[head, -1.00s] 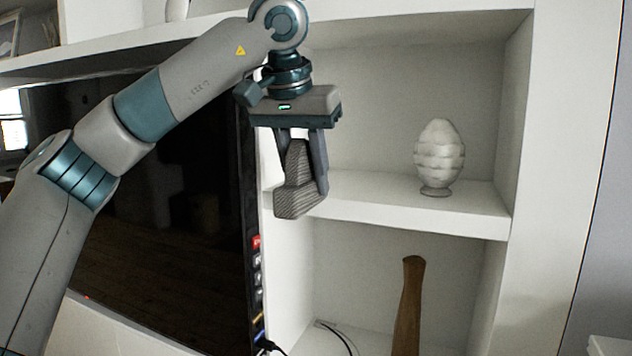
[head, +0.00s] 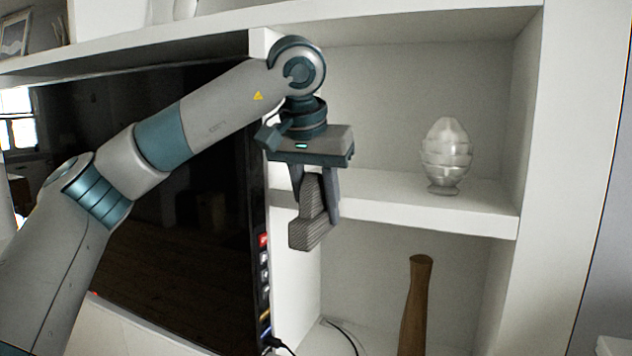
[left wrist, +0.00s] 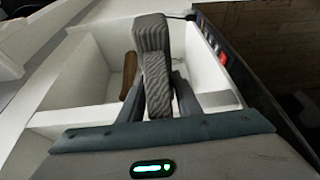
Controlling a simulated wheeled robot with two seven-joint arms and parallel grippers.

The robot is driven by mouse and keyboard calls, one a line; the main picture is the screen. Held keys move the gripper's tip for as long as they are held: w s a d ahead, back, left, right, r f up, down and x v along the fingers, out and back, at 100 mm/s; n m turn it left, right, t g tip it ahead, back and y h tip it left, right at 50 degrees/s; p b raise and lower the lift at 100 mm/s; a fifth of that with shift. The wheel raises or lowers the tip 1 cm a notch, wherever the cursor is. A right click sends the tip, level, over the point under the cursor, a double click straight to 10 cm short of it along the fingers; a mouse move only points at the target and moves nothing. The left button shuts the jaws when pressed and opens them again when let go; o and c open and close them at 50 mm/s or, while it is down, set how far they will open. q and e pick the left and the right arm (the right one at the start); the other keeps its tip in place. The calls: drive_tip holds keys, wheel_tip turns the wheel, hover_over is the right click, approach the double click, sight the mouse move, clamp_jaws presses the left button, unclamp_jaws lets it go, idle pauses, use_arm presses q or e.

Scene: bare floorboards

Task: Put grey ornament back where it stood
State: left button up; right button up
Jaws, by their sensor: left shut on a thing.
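The grey ornament (head: 309,228) is a ridged, stepped block. My left gripper (head: 318,212) is shut on its upper part and points down, holding it in the air in front of the shelf unit, near the left end of the middle shelf board (head: 400,208). The lower part of the ornament hangs below the fingertips. In the left wrist view the ornament (left wrist: 152,38) sticks out from between the fingers, with the shelf compartments beyond it. My right gripper does not show.
A white ribbed egg-shaped ornament (head: 446,155) stands on the right of the middle shelf. A brown wooden vase (head: 415,305) stands in the compartment below. The black television (head: 180,215) is left of the shelves. The middle shelf's left part looks clear.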

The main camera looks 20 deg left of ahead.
use_arm(q)
wheel_tip(320, 180, down, 22)
drive_tip(key=d, duration=0.2)
drive_tip(key=shift+s+d+r, duration=0.15)
drive_tip(key=shift+r, duration=0.1)
drive_tip(key=shift+d, duration=0.1)
